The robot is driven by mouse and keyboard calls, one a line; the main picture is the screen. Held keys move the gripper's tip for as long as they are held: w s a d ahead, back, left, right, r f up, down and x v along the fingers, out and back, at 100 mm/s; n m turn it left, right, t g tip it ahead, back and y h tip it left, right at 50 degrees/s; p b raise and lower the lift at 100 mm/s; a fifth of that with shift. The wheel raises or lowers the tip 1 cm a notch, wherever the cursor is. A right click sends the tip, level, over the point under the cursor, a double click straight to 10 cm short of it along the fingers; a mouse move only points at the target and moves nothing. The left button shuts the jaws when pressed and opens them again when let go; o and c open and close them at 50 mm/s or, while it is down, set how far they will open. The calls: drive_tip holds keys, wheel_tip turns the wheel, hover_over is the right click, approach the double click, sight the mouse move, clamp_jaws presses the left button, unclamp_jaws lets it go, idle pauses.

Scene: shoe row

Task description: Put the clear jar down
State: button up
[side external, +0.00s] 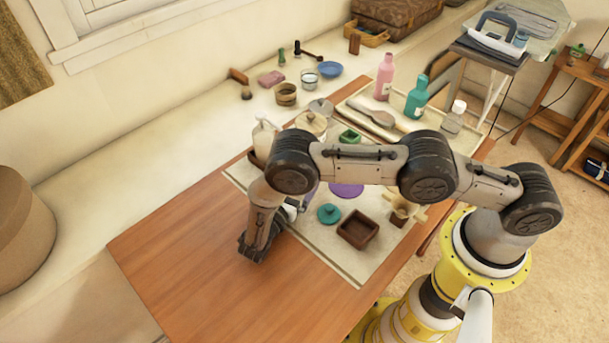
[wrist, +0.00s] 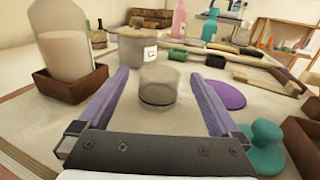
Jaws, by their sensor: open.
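The clear jar (wrist: 160,86) stands upright on the light woven mat (wrist: 40,118) in the wrist view. It is see-through with a dark line near its base. My gripper (wrist: 160,84) is open, with its two purple-grey fingers on either side of the jar in the picture. A gap shows between the jar and each finger. Whether the jar lies fully between the fingertips or just beyond them I cannot tell. In the side view my gripper (side external: 252,250) is low over the table near the mat's left edge. My arm hides the jar there.
A purple disc (wrist: 226,95) and a teal knobbed object (wrist: 264,145) lie to the right, near a brown box (side external: 358,229). The wooden table's front left (side external: 190,255) is clear.

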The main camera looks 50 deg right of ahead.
clamp_jaws()
drive_tip(key=shift+r, duration=0.5)
wheel_tip(320, 180, up, 2)
drive_tip(key=shift+r, duration=0.1)
drive_tip(key=s+d+r, duration=0.2)
drive_tip(key=s+r, duration=0.8)
drive_tip(key=s, duration=0.3)
drive_tip(key=w+a+f+n+t+y, duration=0.1)
drive_tip(key=w+f+t, duration=0.1)
drive_tip(key=w, duration=0.3)
drive_tip(key=w+a+f+n+t+y, duration=0.1)
drive_tip(key=w+f+n+t, duration=0.1)
drive_tip(key=w, duration=0.4)
drive_tip(key=w+a+f+n+t+y, duration=0.1)
drive_tip(key=w+f+t, duration=0.1)
drive_tip(key=w+f, duration=0.2)
drive_tip(key=shift+w+a+f, duration=0.1)
drive_tip(key=shift+w+f, duration=0.1)
drive_tip(key=shift+w, duration=0.25)
drive_tip(key=shift+w+a+f, duration=0.1)
drive_tip(key=shift+w+f, duration=0.05)
drive_tip(key=shift+w, duration=0.25)
drive_tip(key=shift+w+f, duration=0.3)
drive_tip(key=shift+f, duration=0.1)
drive_tip(key=shift+w+f, duration=0.15)
drive_tip(key=shift+f, duration=1.55)
